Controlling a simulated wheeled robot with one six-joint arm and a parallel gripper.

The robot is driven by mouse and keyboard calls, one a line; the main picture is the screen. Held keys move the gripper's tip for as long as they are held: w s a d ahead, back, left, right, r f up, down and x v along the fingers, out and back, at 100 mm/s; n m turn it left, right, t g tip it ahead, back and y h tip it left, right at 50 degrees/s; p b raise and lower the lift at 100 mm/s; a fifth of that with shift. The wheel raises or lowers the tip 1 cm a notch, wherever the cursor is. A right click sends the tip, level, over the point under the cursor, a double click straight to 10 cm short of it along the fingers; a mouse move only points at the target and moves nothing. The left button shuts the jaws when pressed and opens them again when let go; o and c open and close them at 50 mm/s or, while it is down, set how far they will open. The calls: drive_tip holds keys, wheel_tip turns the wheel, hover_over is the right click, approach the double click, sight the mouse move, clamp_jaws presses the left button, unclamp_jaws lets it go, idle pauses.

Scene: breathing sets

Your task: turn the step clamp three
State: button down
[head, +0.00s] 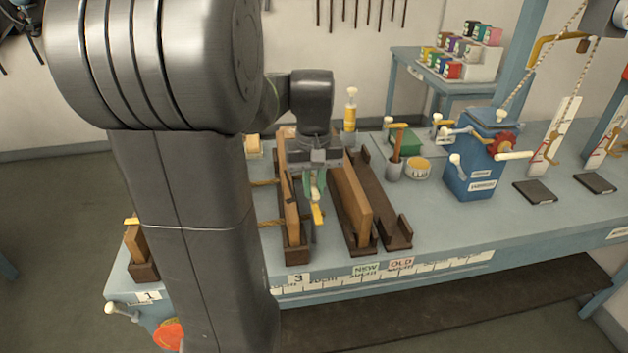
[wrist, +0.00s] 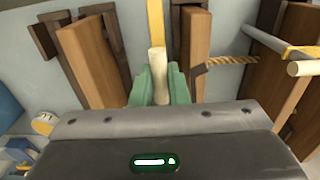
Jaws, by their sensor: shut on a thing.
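My gripper (head: 314,188) has green fingers. They also show in the wrist view (wrist: 160,85), shut on a cream handle (wrist: 161,78). A yellow bar (wrist: 156,22) runs on from this handle; I take the two for step clamp three. In the head view the yellow bar (head: 318,214) shows below the fingers, just right of an upright wooden board (head: 290,215) behind the label 3 (head: 298,280). In the wrist view that board (wrist: 194,45) stands right beside the handle. Part of the handle is hidden between the fingers.
Another wooden board (head: 352,205) stands in a dark channel to the right. Ropes (head: 265,183) run left of the board at 3. A blue box with cranks (head: 478,165) stands farther right. My arm hides much of the bench's left part.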

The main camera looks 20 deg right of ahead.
sight(314, 185)
drive_tip(key=shift+n+p, duration=0.4)
drive_tip(key=shift+n, duration=1.1)
drive_tip(key=c, duration=1.3)
unclamp_jaws()
drive_tip(key=shift+c, duration=0.2)
wheel_tip(314, 185, up, 14)
drive_tip(key=shift+f, duration=0.15)
